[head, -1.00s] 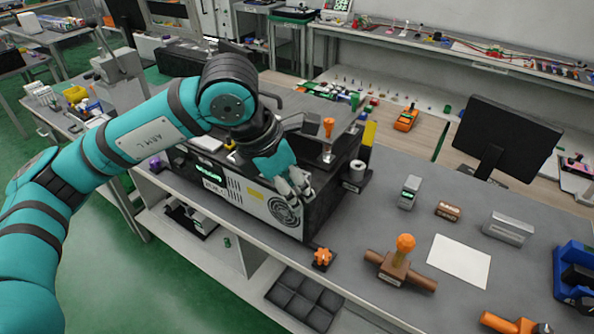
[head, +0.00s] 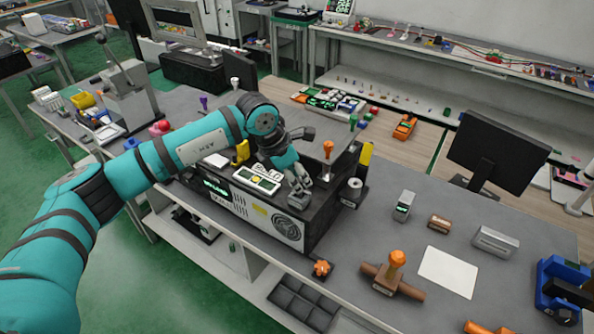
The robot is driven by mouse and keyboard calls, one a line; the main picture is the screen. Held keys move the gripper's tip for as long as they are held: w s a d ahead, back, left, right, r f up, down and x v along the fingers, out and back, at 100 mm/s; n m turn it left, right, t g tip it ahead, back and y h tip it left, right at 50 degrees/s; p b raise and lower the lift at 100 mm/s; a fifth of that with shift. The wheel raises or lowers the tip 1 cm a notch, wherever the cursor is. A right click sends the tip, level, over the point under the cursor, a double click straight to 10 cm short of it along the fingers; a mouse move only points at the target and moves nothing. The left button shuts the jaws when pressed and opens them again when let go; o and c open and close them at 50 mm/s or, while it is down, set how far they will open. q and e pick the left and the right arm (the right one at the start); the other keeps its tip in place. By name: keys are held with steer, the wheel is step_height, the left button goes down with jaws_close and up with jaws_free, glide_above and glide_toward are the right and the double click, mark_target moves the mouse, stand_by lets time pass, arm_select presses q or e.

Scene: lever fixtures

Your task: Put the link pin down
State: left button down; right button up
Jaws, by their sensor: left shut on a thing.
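My left gripper (head: 299,197) is shut, with its fingers pointing down over the top of the dark boxy unit (head: 286,228), near its front edge above the round fan grille. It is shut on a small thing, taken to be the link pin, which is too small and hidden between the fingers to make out. I cannot tell whether the fingers or the pin touch the unit. My right gripper is not in view.
An orange-knobbed post (head: 328,150) and a green-topped post (head: 353,121) stand behind the gripper. A white keypad panel (head: 256,179) lies left of it. On the bench to the right are a brown fixture with an orange knob (head: 397,259) and a white sheet (head: 448,271).

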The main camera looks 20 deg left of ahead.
arm_select(q)
steer(key=shift+f, duration=0.15)
steer(key=shift+f, duration=0.1)
steer(key=shift+f+b, duration=0.1)
steer(key=shift+b, duration=0.25)
steer(key=c, duration=1.1)
jaws_free()
steer(key=shift+r, duration=0.2)
steer(key=shift+r, duration=0.2)
steer(key=shift+b+v, duration=1.75)
steer(key=shift+v, duration=4.15)
